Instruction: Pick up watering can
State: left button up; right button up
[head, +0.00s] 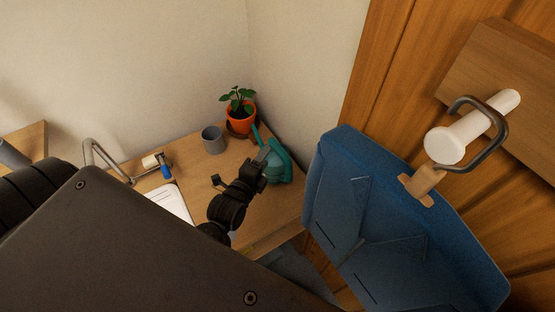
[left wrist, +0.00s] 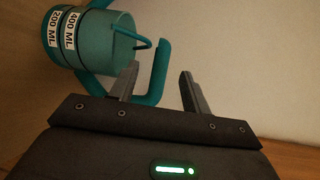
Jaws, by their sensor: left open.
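The teal watering can (head: 281,168) stands on the wooden desk beside the potted plant, partly hidden by my left gripper (head: 264,155). In the left wrist view the can (left wrist: 88,40) is at the upper left, with white "200 ML" and "400 ML" labels. Its handle (left wrist: 161,72) shows in the gap between the two grey fingers of my left gripper (left wrist: 159,76). The fingers are apart and not closed on the handle. I cannot tell how deep the handle sits between them. My right gripper is not in view.
A plant in an orange pot (head: 240,117) and a grey mug (head: 213,139) stand behind on the desk (head: 190,161). A white paper or pad (head: 170,203) lies at left.

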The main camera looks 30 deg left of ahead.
aim_at(273, 144)
pick_arm(q)
jog(key=w+p, duration=0.1)
jog(key=w, duration=0.3)
jog(key=w+p, duration=0.1)
jog(key=w, duration=0.1)
jog(key=shift+w+a+f+p, duration=0.15)
jog(key=shift+w+f+p, duration=0.15)
jog(key=shift+w, duration=0.05)
jog(key=shift+w+f, duration=0.15)
jog(key=shift+w, duration=0.3)
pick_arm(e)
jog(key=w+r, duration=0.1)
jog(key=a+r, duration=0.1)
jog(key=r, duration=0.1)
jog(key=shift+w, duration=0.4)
pick_arm(q)
jog(key=shift+s, duration=0.1)
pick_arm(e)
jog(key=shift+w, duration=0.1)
pick_arm(q)
jog(key=c, duration=0.9)
grip_shut()
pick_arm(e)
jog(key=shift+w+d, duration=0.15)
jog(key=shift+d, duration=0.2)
